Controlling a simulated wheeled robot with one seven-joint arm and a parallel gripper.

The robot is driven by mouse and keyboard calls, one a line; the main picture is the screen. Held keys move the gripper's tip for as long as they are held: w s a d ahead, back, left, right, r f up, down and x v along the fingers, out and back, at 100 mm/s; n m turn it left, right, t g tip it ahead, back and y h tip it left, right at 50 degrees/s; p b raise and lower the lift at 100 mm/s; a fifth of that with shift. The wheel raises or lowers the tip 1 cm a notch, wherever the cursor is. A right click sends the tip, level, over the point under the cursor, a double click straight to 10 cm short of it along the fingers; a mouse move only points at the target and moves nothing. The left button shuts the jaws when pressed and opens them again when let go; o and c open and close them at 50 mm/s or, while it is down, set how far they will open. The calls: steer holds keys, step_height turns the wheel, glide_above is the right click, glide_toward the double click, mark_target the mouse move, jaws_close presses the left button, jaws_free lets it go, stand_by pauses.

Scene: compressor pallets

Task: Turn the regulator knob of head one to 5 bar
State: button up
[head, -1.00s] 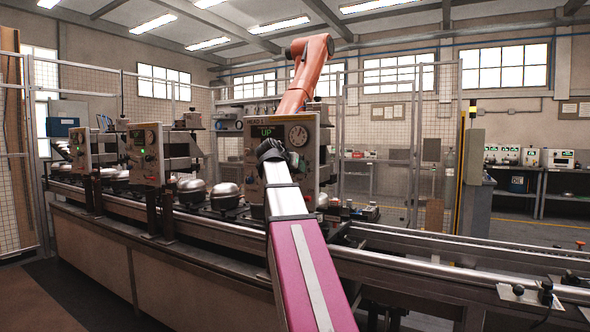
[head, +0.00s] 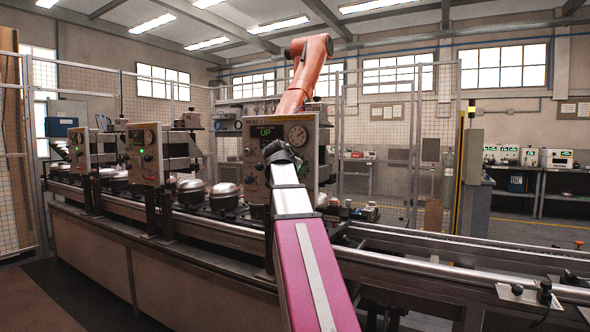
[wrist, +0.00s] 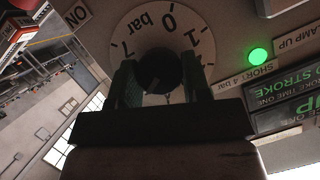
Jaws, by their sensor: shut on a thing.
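The panel of head one (head: 256,160), labelled HEAD 1, stands behind the line in the head view, with a round gauge (head: 298,134) and a green display (head: 265,132) reading UP. The gauge needle is too small to read. My gripper (wrist: 160,72) is at the panel's front. In the wrist view its two fingers stand either side of the black regulator knob (wrist: 159,66) and are shut on it. A white bar scale (wrist: 183,22) surrounds the knob. Its 0, 1 and 7 show upside-down or tilted; my fingers and palm hide the rest, and the knob's setting cannot be read.
A green lamp (wrist: 259,55) and labelled displays sit beside the scale in the wrist view. Two similar panels (head: 145,155) stand further left. Silver compressors (head: 224,192) sit along the rail. An orange robot arm (head: 308,72) rises behind head one.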

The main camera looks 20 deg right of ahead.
steer(key=o, duration=0.9)
steer(key=v, duration=1.1)
steer(key=w+a+f+n+g+y, duration=0.1)
steer(key=a+f+n+y, duration=0.1)
steer(key=f, duration=1)
steer(key=w+a+f+n+g+y, duration=0.1)
steer(key=a+f+n+g, duration=0.15)
steer(key=f, duration=0.85)
steer(key=w+a+f+n+g+y, duration=0.1)
steer(key=a+f+n+y, duration=0.1)
steer(key=f, duration=1)
steer(key=s+a+f+n+g+y, duration=0.1)
steer(key=s+f, duration=0.4)
steer(key=f, duration=0.5)
steer(key=s+a+f+n+g+y, duration=0.2)
steer(key=s+a+f, duration=0.3)
steer(key=f, duration=0.6)
steer(key=s+a+f+n+g+y, duration=0.1)
steer(key=s+f, duration=0.4)
steer(key=f, duration=0.5)
steer(key=shift+s+a+f+n+g+y, duration=0.15)
steer(key=shift+a+n+g, duration=0.25)
steer(key=shift+a+n, duration=0.25)
steer(key=shift+s+a+f+n+g+y, duration=0.15)
steer(key=shift+a+n+g, duration=0.2)
steer(key=shift+a+n, duration=0.25)
